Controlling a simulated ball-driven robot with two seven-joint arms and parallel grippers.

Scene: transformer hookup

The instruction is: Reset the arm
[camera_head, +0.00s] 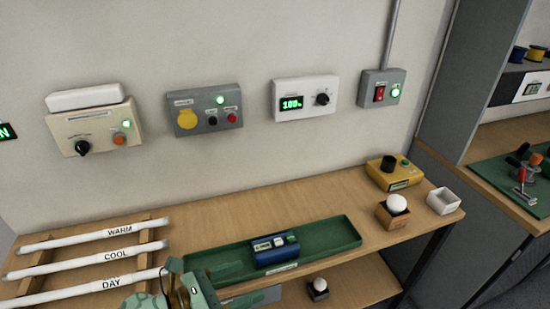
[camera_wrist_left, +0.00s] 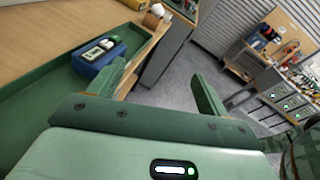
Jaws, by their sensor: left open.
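My left gripper (camera_head: 236,282) comes in at the bottom of the head view, by the near left end of the green tray (camera_head: 345,233). In the left wrist view its two green fingers (camera_wrist_left: 158,88) stand wide apart with nothing between them. A blue device (camera_head: 275,252) with a small display lies in the tray, right of the gripper and apart from it. The device (camera_wrist_left: 98,53) also shows in the wrist view, beyond the left finger. My right gripper is not in view.
Tubes marked WARM, COOL and DAY (camera_head: 100,256) lie on a rack at left. A yellow control box (camera_head: 394,173), a white ball on a wooden block (camera_head: 397,204) and a white open box (camera_head: 443,201) stand at the bench's right. Several control boxes hang on the wall.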

